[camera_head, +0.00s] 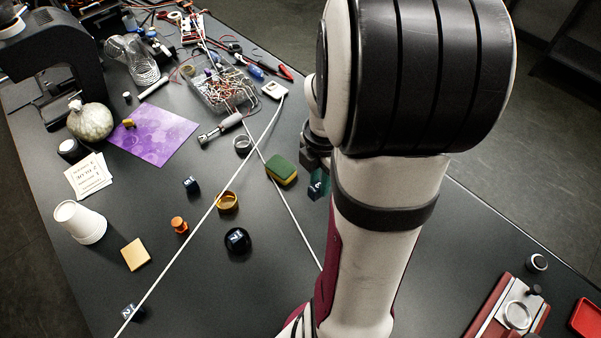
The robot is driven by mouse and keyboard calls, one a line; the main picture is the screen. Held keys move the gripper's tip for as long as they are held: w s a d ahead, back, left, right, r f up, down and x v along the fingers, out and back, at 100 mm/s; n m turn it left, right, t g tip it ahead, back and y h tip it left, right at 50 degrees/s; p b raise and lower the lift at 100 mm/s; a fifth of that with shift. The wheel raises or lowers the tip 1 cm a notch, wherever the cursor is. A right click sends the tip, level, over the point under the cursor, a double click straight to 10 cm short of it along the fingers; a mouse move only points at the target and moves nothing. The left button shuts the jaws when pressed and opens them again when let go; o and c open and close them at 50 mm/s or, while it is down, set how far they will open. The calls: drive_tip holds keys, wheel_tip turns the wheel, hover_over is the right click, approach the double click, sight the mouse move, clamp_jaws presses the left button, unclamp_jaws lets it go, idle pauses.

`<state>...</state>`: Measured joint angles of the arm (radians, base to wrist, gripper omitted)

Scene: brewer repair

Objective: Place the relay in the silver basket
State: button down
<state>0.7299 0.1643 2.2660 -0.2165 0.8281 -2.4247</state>
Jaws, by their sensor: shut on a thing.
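My gripper (316,160) is right of the table's middle, partly hidden behind my own arm. It is shut on a small dark green block with a white mark, which appears to be the relay (318,185). The fingertips are hard to make out, and I cannot tell how high the block is above the table. The silver basket (222,108) stands farther back and to the left, with a tangle of wires in it. The relay is outside the basket, on its near right side.
A yellow and green sponge (281,169) lies just left of my gripper. White cords (215,205) cross the table. A metal-ended tool (220,127) and a white device (275,90) lie near the basket. A purple sheet (153,134) lies left. My arm hides much of the right.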

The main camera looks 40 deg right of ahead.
drive_tip(key=w+m, duration=0.8)
drive_tip(key=w, duration=2.1)
drive_tip(key=f, duration=0.7)
drive_tip(key=shift+s+d+f, duration=0.1)
drive_tip(key=shift+d+f, duration=0.2)
drive_tip(key=shift+f, duration=0.05)
drive_tip(key=c, duration=0.6)
unclamp_jaws()
